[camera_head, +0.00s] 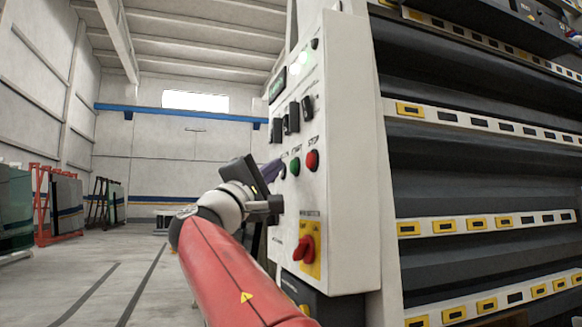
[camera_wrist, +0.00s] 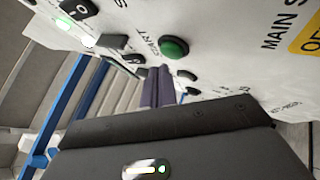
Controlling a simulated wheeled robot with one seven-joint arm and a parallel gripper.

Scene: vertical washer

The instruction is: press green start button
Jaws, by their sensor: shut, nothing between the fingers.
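The green start button (camera_head: 295,167) is on the white control panel (camera_head: 340,200), left of a red stop button (camera_head: 312,160). In the wrist view the green button (camera_wrist: 174,47) stands out beside the "START" label. My gripper (camera_head: 273,170) is shut and empty, with its fingertips close to the panel, just left of the green button. In the wrist view my dark purple fingers (camera_wrist: 158,88) are together, below and left of the green button. They look apart from it; whether they touch the panel I cannot tell.
A red rotary main switch (camera_head: 304,249) on a yellow plate sits lower on the panel. Black switches (camera_head: 292,118) are above the buttons. The washer's racks (camera_head: 480,180) fill the right side. Open floor (camera_head: 110,285) lies at left, with glass racks (camera_head: 60,205) behind.

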